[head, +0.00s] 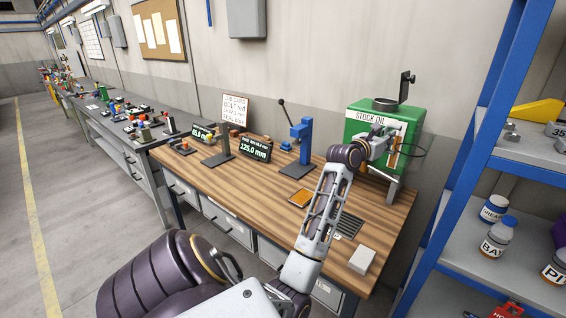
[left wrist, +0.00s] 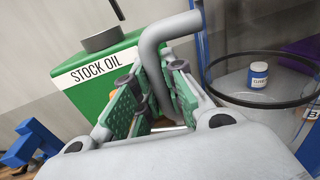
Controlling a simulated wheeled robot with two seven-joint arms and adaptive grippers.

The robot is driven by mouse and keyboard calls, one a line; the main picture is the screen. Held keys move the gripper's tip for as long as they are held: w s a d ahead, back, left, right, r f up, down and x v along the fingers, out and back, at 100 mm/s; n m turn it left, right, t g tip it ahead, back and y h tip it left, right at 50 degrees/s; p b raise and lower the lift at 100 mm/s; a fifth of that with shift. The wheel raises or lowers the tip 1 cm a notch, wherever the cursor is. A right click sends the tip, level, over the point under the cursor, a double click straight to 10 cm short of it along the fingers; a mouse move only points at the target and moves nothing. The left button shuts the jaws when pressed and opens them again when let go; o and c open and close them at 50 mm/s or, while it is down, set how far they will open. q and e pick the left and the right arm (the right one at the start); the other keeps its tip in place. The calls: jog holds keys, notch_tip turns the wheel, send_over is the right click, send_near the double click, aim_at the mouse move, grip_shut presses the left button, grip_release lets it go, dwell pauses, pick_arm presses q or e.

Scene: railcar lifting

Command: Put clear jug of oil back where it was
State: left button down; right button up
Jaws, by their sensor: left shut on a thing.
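The clear jug (head: 411,152) is see-through with a black rim, at the right end of the workbench beside the green stock oil tank (head: 372,126). In the left wrist view, the jug (left wrist: 262,125) is right of the fingers, and its grey curved handle (left wrist: 153,50) runs between them. My left gripper (head: 376,148) is shut on this handle, its green finger pads (left wrist: 150,105) on either side. The tank (left wrist: 88,88) is behind and to the left in that view. I cannot tell how much oil is in the jug or what its base rests on. My right gripper is not in view.
The wooden workbench (head: 262,192) holds a blue press (head: 300,146), display screens (head: 256,148), an orange tray (head: 299,198), a dark grate (head: 347,225) and a pale block (head: 362,260). A blue-framed shelf (head: 452,178) with bottles stands close on the right.

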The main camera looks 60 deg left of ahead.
pick_arm(q)
jog(key=s+d+f+m+h, duration=0.1)
jog(key=s+d+f, duration=0.2)
jog(key=d+f, duration=0.55)
jog(key=s+d+f+m+h, duration=0.15)
jog(key=d+f, duration=0.35)
jog(key=f, duration=0.6)
jog(key=s+d+f+p, duration=0.1)
jog(key=s+d+f, duration=0.4)
jog(key=s, duration=0.3)
jog(key=s+d+f+n+p, duration=0.1)
jog(key=s+d+f+p, duration=0.1)
jog(key=s+d+f, duration=0.3)
jog(key=shift+s+d+f+y, duration=0.2)
jog(key=shift+s+f+y, duration=0.3)
jog(key=shift+s, duration=1.6)
jog(key=shift+r+p, duration=0.2)
jog(key=shift+p, duration=0.3)
jog(key=shift+a, duration=0.1)
